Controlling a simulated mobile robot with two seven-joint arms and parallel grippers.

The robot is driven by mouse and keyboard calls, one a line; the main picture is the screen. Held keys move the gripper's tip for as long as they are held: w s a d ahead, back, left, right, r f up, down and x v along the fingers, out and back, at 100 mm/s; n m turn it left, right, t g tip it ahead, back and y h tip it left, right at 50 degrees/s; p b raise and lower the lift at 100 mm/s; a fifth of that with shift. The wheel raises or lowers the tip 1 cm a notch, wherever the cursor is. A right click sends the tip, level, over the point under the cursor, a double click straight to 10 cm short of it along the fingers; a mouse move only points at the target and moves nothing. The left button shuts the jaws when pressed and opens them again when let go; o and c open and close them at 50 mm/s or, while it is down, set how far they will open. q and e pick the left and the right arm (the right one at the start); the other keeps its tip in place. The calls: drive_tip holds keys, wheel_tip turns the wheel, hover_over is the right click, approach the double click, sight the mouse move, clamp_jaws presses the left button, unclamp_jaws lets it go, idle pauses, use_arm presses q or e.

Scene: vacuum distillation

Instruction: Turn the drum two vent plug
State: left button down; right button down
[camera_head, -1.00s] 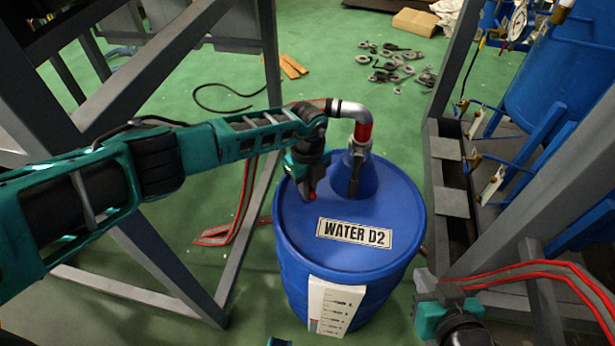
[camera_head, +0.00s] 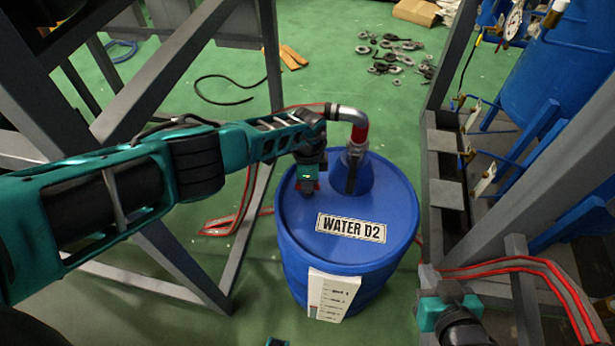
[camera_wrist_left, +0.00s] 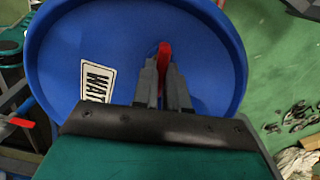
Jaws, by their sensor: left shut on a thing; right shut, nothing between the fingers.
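My left gripper (camera_head: 307,207) points down at the left part of the drum's lid. In the left wrist view its two grey fingers (camera_wrist_left: 163,72) are shut on the red vent plug (camera_wrist_left: 164,50), whose red end shows between and past the tips. In the head view the gripper mostly hides the plug. My right gripper (camera_head: 430,280) is at the lower right, apart from the drum, and its fingers are small and partly unclear there.
A red and metal pipe elbow (camera_head: 360,130) enters the lid close behind my left gripper. Grey frame posts (camera_head: 270,70) stand left and right. A red-edged hose (camera_head: 520,268) runs at right. Loose metal parts (camera_head: 395,52) lie behind.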

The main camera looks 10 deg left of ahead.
use_arm(q)
drive_tip(key=shift+n+p, duration=0.3)
drive_tip(key=shift+n, duration=1.3)
drive_tip(key=c, duration=1.2)
unclamp_jaws()
drive_tip(key=shift+o, duration=0.2)
drive_tip(key=shift+r, duration=0.15)
